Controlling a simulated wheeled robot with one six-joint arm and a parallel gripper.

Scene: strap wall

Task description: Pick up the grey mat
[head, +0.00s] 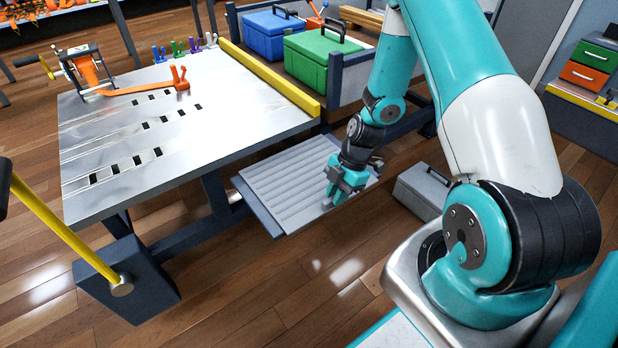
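The grey mat (283,188) is a light grey ribbed sheet. It lies flat on a low dark-framed shelf (262,211) beside the metal-topped table. My gripper (329,203) points down at the mat's near right part, with its teal fingers at or just above the surface. I cannot tell whether they touch it. The gripper and wrist hide some of the mat's right side. The fingers are small in this view, and their gap does not show clearly.
The metal table (190,125) stands left of the shelf, with an orange strap ratchet (92,72) on it. Blue (270,35) and green (318,58) toolboxes stand behind. A grey box (422,190) is on the floor right of my gripper. A yellow bar (62,220) rises at left.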

